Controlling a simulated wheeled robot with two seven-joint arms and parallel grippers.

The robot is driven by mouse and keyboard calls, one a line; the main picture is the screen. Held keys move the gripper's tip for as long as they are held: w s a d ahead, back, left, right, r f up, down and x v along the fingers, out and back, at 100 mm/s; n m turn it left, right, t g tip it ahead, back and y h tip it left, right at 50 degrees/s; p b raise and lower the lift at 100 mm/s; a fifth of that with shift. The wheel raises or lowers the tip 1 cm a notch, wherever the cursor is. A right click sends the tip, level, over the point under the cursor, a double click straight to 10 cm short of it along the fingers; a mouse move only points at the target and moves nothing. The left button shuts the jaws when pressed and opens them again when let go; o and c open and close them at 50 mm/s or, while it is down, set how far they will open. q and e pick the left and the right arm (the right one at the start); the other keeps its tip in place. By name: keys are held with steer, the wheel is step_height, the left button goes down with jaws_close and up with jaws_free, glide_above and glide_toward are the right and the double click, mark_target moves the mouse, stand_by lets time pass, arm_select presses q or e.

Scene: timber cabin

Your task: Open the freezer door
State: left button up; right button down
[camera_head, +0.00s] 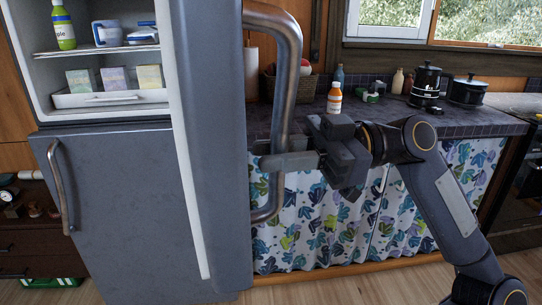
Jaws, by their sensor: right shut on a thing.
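A grey fridge-freezer stands at the left. Its upper door (215,130) stands open, swung out toward me, and its curved metal handle (291,85) is on the right side of that door. My right gripper (283,162) is shut on this handle at its lower part. The upper compartment (75,50) is open to view, with shelves and goods inside. The lower door (125,205) is closed, with its own metal handle (58,185) at its left edge. My left gripper is not in view.
Inside the compartment are a green bottle (63,25), a blue-and-white jug (107,33) and small boxes in a drawer. A counter (455,122) with an orange bottle (334,98) and black pots (467,90) lies behind my right arm, above a leaf-patterned curtain (310,230). Wooden floor is clear in front.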

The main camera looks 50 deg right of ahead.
steer(key=shift+r, duration=0.1)
steer(key=c, duration=1.3)
jaws_free()
steer(key=shift+o, duration=0.2)
steer(key=v, duration=0.8)
steer(key=shift+p, duration=0.3)
